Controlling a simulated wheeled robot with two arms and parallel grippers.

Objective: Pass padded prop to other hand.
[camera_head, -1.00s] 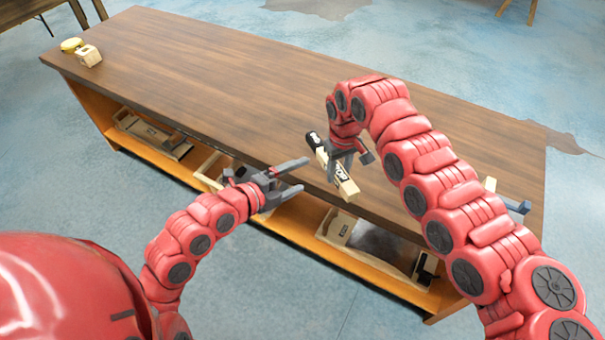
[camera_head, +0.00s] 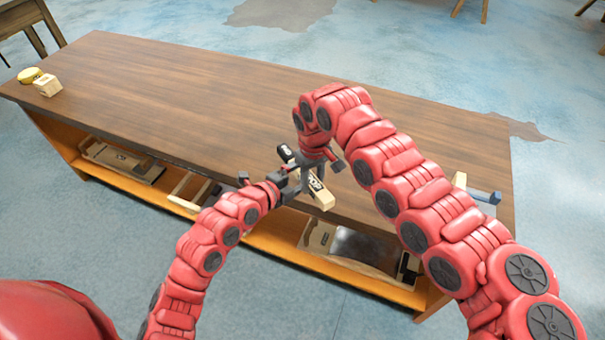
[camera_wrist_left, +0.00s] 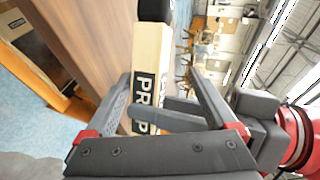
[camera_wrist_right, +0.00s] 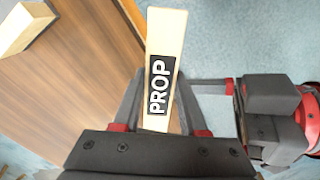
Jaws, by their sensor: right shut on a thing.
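The padded prop (camera_head: 322,199) is a pale wooden block with a black end and a dark "PROP" label. My right gripper (camera_head: 311,181) is shut on it and holds it tilted near the table's front edge. In the right wrist view the prop (camera_wrist_right: 166,40) stands up between the fingers. My left gripper (camera_head: 290,183) is at the prop from the left. In the left wrist view its fingers (camera_wrist_left: 162,90) are open, spread on both sides of the prop (camera_wrist_left: 149,60); contact is unclear. Part of the right gripper crosses there too.
The long wooden table (camera_head: 200,100) is mostly clear. A small wooden block (camera_head: 47,85) and a yellow round thing (camera_head: 30,75) lie at its far left. A blue-grey thing (camera_head: 482,195) lies at the right end. Trays (camera_head: 350,246) stand on the shelf below.

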